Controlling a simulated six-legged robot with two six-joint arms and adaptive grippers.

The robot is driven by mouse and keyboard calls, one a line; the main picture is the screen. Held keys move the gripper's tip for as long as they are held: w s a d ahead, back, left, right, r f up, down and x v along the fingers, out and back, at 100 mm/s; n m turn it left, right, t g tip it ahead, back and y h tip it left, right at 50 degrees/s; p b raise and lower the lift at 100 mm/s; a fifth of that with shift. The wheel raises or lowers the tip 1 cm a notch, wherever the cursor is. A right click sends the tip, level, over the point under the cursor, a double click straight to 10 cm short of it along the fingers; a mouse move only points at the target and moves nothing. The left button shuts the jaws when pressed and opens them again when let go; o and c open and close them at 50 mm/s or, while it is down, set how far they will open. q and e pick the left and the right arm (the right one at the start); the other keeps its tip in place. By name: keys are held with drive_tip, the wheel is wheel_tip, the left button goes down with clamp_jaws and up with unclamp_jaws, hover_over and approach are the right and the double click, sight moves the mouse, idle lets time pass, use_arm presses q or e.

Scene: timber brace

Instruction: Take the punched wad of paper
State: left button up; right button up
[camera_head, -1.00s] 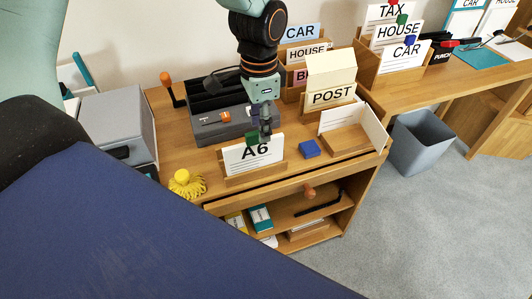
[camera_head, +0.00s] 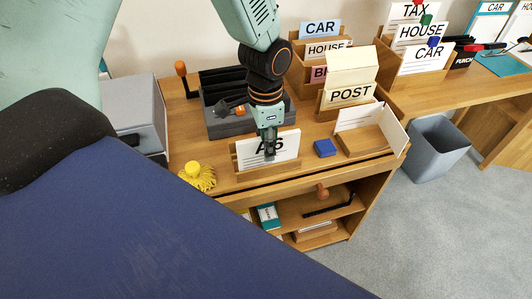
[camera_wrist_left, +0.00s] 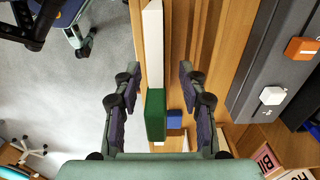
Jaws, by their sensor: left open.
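The wad of paper is a white block marked A6 (camera_head: 284,148), standing upright in a wooden holder (camera_head: 262,165) near the front of the desk. In the left wrist view its white edge (camera_wrist_left: 154,45) is seen from above, with a green block (camera_wrist_left: 156,115) at its near end. Punch holes cannot be made out. My left gripper (camera_head: 270,150) is over the wad, its fingers reaching down in front of the lettering. In the left wrist view the open left gripper (camera_wrist_left: 158,78) has one finger each side of the wad, with gaps. My right gripper is not in view.
A blue block (camera_head: 325,148) lies right of the holder. A grey device with an orange button (camera_head: 240,110) stands behind. A POST box (camera_head: 350,95) and open wooden tray (camera_head: 362,144) are at right, a yellow tasselled thing (camera_head: 197,174) at left. A bin (camera_head: 436,148) stands on the floor.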

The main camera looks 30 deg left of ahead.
use_arm(q)
drive_tip(key=shift+w+d+r, duration=0.15)
drive_tip(key=shift+d+r, duration=0.05)
drive_tip(key=shift+d, duration=0.35)
drive_tip(key=shift+c, duration=1.3)
drive_tip(key=shift+a+f, duration=0.1)
drive_tip(key=shift+a, duration=0.35)
drive_tip(key=c, duration=0.4)
drive_tip(key=shift+d, duration=0.1)
drive_tip(key=shift+c, duration=1)
drive_tip(key=shift+d, duration=0.3)
clamp_jaws()
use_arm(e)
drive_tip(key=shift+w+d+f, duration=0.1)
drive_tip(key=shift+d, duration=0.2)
use_arm(q)
drive_tip(key=shift+a, duration=0.25)
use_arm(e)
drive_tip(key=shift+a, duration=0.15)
